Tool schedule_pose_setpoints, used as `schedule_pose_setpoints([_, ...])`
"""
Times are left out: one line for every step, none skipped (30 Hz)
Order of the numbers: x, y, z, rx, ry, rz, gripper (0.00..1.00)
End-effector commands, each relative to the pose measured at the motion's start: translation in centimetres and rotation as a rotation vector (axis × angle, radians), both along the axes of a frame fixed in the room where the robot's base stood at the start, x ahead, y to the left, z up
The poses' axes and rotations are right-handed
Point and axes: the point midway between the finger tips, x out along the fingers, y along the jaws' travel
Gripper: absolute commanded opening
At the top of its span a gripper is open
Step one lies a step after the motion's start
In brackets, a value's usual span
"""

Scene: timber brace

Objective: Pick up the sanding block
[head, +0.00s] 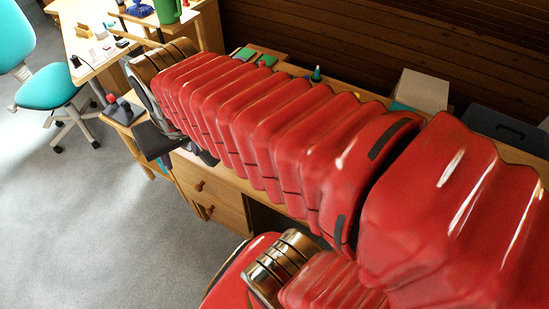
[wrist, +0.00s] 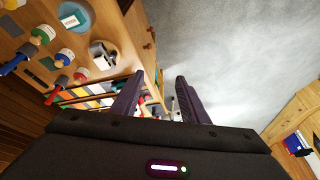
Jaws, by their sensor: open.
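My gripper (wrist: 156,88) shows in the wrist view as two dark fingers standing apart, with nothing held between them. In the head view my red arm stretches over the workbench toward the far left, and I cannot make out the fingers there. I cannot pick out the sanding block with certainty in either view. Small items lie on a wooden surface at the upper left of the wrist view, too small or tilted to name surely.
In the head view, a turquoise chair (head: 50,88) stands on the grey carpet (head: 80,220) left of a wooden desk with small items. A green mug (head: 167,10) stands at the top. A pale box (head: 422,90) and a dark case (head: 505,130) are at the right.

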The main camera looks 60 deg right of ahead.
Motion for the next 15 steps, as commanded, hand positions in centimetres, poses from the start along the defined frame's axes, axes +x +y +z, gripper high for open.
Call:
schedule_pose_setpoints([0.3, -1.2, -0.4, 0.011, 0.019, -0.054, 0.41])
schedule_pose_setpoints([0.4, -1.9, -0.5, 0.018, 0.028, -0.085, 0.41])
schedule_pose_setpoints([0.5, -2.7, -0.7, 0.028, 0.040, -0.127, 0.41])
schedule_pose_setpoints([0.6, -3.4, -0.9, 0.034, 0.048, -0.156, 0.41])
schedule_pose_setpoints([0.7, -4.1, -1.1, 0.041, 0.058, -0.189, 0.41])
schedule_pose_setpoints([0.8, -5.0, -1.4, 0.051, 0.070, -0.229, 0.41])
schedule_pose_setpoints([0.9, -5.7, -1.6, 0.057, 0.077, -0.261, 0.41])
schedule_pose_setpoints([0.9, -6.3, -1.8, 0.065, 0.086, -0.292, 0.41])
schedule_pose_setpoints([0.9, -7.3, -2.1, 0.074, 0.098, -0.332, 0.41])
schedule_pose_setpoints([0.9, -7.9, -2.3, 0.082, 0.106, -0.363, 0.41])
schedule_pose_setpoints([0.9, -8.7, -2.5, 0.089, 0.114, -0.393, 0.41])
schedule_pose_setpoints([0.9, -9.6, -2.8, 0.099, 0.124, -0.436, 0.41])
schedule_pose_setpoints([0.8, -10.3, -3.1, 0.107, 0.134, -0.466, 0.41])
schedule_pose_setpoints([0.7, -11.0, -3.3, 0.114, 0.141, -0.498, 0.41])
schedule_pose_setpoints([0.6, -12.0, -3.7, 0.124, 0.152, -0.539, 0.41])
